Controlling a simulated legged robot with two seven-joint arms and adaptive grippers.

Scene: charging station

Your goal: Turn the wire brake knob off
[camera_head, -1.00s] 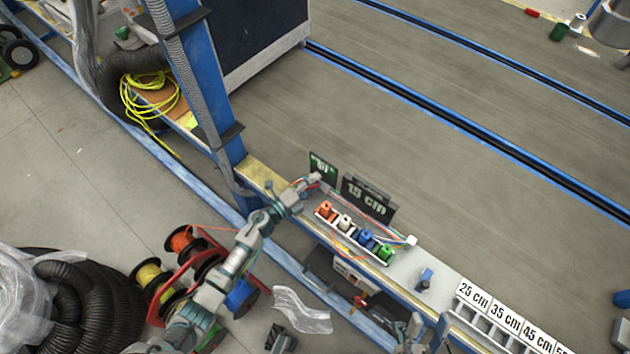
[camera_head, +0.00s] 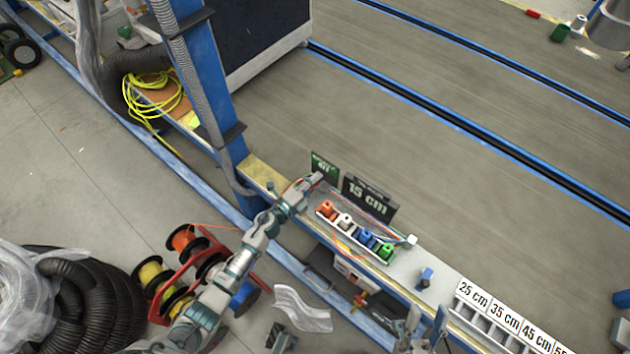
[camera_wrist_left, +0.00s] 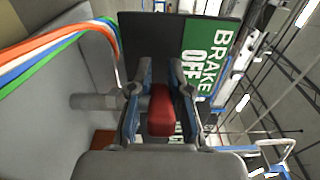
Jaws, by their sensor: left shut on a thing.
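The wire brake knob is a red block (camera_wrist_left: 161,112) in the left wrist view, set before a dark panel. A green sign (camera_wrist_left: 205,62) beside it reads "BRAKE OFF"; more lettering low on the panel is partly covered. My left gripper (camera_wrist_left: 156,100) is shut on the knob, one finger on each side. In the head view my left gripper (camera_head: 314,181) is at the left end of the workbench, by the small green sign (camera_head: 323,167); the knob is too small to make out there. My right gripper (camera_head: 408,334) is low at the bottom edge, its fingers unclear.
A rack of orange, white, blue and green pieces (camera_head: 352,232) stands right of the left gripper, before the "15 cm" sign (camera_head: 369,199). Coloured wires (camera_wrist_left: 60,50) run close left of the fingers. Wire spools (camera_head: 183,240) stand on the floor beside my left arm.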

